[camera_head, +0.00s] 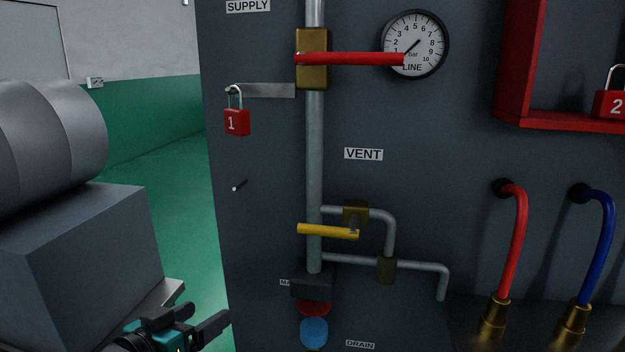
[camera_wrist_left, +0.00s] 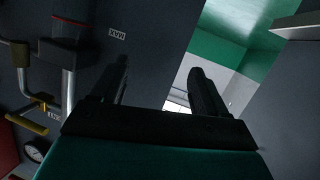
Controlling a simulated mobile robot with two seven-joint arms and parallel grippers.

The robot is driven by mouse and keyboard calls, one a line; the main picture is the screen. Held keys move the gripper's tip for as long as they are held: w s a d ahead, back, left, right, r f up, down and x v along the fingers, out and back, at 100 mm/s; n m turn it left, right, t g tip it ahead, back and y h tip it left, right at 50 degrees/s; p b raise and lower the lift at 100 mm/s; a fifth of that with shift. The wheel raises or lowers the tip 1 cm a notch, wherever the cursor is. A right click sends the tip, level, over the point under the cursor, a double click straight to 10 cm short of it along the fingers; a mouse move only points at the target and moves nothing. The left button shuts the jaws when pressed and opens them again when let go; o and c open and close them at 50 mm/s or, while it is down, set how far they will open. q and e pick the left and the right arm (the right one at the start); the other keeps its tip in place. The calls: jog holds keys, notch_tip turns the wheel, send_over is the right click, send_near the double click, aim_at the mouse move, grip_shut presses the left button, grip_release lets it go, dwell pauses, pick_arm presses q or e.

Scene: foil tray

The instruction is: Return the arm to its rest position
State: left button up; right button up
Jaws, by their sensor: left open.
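My left gripper (camera_head: 190,325) shows at the lower left of the head view, in front of and left of the panel's left edge. In the left wrist view my left gripper (camera_wrist_left: 160,92) has its two dark fingers apart, with nothing between them. My right gripper is out of view.
The dark panel (camera_head: 262,210) carries a red lever (camera_head: 350,58), a yellow lever (camera_head: 328,231), a gauge (camera_head: 414,44) and a red padlock marked 1 (camera_head: 237,122) on the hasp. Red (camera_head: 515,240) and blue (camera_head: 603,245) hoses hang at right. Green floor (camera_head: 175,205) lies open left.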

pick_arm(q)
jog(key=s+d+f+g+y, duration=0.1)
jog(key=s+f+y, duration=0.3)
jog(key=s+f, duration=1.5)
notch_tip(320, 180, down, 3)
jog(key=shift+s+r+g+p, duration=0.15)
jog(key=shift+g+p, duration=0.2)
jog(key=shift+g, duration=0.55)
jog(key=shift+d, duration=0.1)
